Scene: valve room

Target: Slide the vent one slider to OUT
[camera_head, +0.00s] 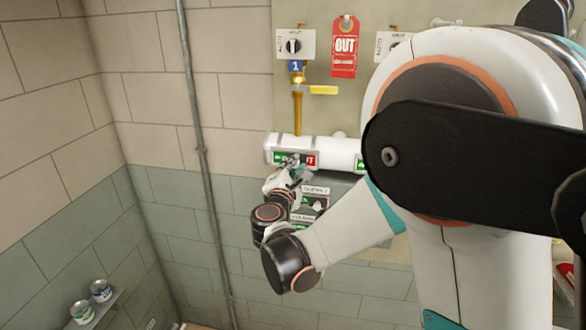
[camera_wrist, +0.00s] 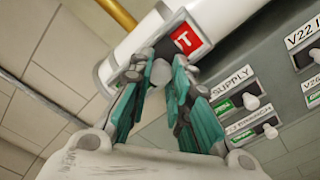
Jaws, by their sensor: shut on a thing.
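The vent slider is on the white horizontal pipe (camera_head: 342,153), under the yellow pipe with the blue 1 tag (camera_head: 296,66). Its label has a green part (camera_head: 279,157) at left and a red part (camera_head: 310,160) at right, with letters partly covered. In the wrist view the red part (camera_wrist: 186,39) shows a T. My gripper (camera_wrist: 160,68) is shut on the pale slider knob (camera_wrist: 161,73), its teal fingers on either side. The knob sits left of the red part. My gripper also shows small in the head view (camera_head: 294,163).
Below the pipe is a grey panel with a SUPPLY slider (camera_wrist: 251,101) and several other white-knobbed sliders. A yellow lever (camera_head: 322,90) and a red OUT tag (camera_head: 344,52) are above. A grey vertical conduit (camera_head: 196,120) runs down the wall at left.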

